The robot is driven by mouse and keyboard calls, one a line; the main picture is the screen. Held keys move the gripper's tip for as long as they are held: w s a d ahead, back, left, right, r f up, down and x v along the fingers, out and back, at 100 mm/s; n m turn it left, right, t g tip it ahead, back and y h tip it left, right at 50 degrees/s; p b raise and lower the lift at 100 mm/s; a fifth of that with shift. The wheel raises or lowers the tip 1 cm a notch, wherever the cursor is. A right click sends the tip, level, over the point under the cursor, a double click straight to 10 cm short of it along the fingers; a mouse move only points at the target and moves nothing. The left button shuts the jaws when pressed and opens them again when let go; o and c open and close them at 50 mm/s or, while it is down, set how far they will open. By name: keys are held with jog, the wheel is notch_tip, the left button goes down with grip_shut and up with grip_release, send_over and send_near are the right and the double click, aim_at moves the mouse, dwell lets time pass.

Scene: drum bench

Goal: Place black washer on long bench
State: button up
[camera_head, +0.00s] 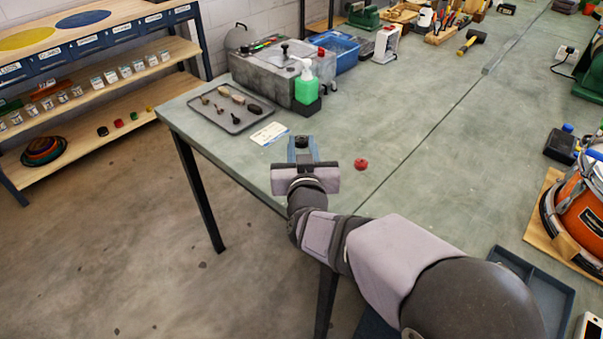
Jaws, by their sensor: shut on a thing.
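The long grey-green bench (400,120) runs from the near middle to the back of the view. My gripper (301,143) is above the bench's near left part, close to its front edge. Its blue fingers are shut on a small dark thing, mostly hidden between them. I cannot make out its shape well enough to confirm that it is the black washer. I do not see a black washer clearly anywhere else.
A small red piece (361,163) lies right of my gripper. A card (269,134), a grey tray (232,108) with small parts and a green bottle (306,86) stand behind it. An orange drum (580,210) is at right. The bench middle is clear.

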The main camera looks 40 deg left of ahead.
jog(key=shift+f, duration=4.55)
jog(key=shift+f, duration=0.15)
jog(key=shift+f, duration=0.1)
jog(key=o, duration=1)
jog(key=v, duration=0.2)
jog(key=b+v, duration=0.1)
jog(key=v, duration=0.4)
jog(key=shift+d+f, duration=0.15)
jog(key=shift+f, duration=0.2)
jog(key=shift+o, duration=0.7)
jog(key=shift+s+d, duration=0.1)
